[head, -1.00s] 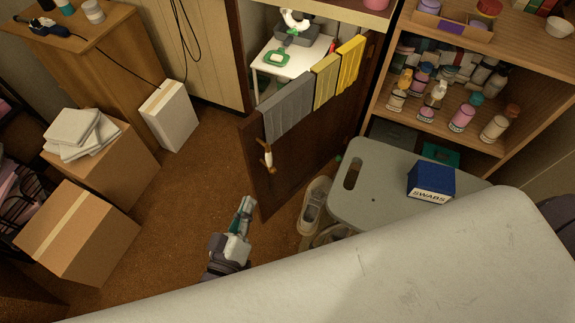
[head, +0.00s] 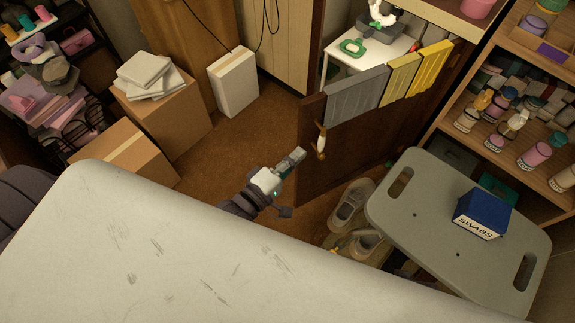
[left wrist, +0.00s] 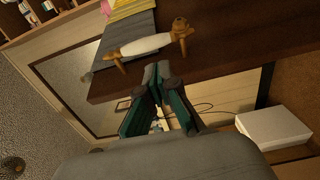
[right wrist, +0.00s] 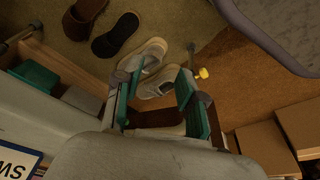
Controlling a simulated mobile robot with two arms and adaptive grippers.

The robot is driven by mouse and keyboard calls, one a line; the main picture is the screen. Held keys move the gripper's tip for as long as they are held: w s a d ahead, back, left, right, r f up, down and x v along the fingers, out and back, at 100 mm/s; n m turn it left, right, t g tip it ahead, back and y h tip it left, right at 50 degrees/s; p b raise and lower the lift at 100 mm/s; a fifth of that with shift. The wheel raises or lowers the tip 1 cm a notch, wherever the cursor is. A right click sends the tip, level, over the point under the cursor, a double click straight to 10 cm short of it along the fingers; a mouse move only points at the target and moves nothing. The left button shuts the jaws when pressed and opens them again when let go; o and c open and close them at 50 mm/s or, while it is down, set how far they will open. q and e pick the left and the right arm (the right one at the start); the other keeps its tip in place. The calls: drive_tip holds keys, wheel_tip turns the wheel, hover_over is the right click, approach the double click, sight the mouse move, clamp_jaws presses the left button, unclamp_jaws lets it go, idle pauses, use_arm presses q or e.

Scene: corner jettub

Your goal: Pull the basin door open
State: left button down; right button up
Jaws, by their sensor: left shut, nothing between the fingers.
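The basin door (head: 345,170) is dark brown and stands swung out from the cabinet, with grey and yellow towels (head: 357,95) over its top. Its white handle (head: 321,142) with brass mounts is near the free edge. My left gripper (head: 300,154) is shut and empty, just left of the handle in the head view. In the left wrist view, its closed tips (left wrist: 157,72) sit below the handle (left wrist: 147,45), apart from it in the picture. My right gripper (right wrist: 157,82) is open and empty, above shoes; it is out of the head view.
A grey step stool (head: 400,215) with a blue swabs box (head: 483,213) stands right of the door. Shoes (head: 350,207) lie on the floor beneath the door. Cardboard boxes (head: 165,115) and a white box (head: 233,82) stand left. Brown floor between is clear.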

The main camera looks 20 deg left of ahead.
sight(308, 149)
use_arm(q)
drive_tip(key=shift+x, duration=1.95)
use_arm(e)
drive_tip(key=shift+w+r, duration=0.25)
drive_tip(key=shift+r, duration=0.55)
use_arm(q)
drive_tip(key=s+d+p, duration=0.2)
drive_tip(key=s+d, duration=0.5)
drive_tip(key=d, duration=0.4)
drive_tip(key=shift+d, duration=0.4)
use_arm(e)
drive_tip(key=s+f, duration=0.3)
drive_tip(key=f, duration=0.4)
drive_tip(key=shift+d+f, duration=0.2)
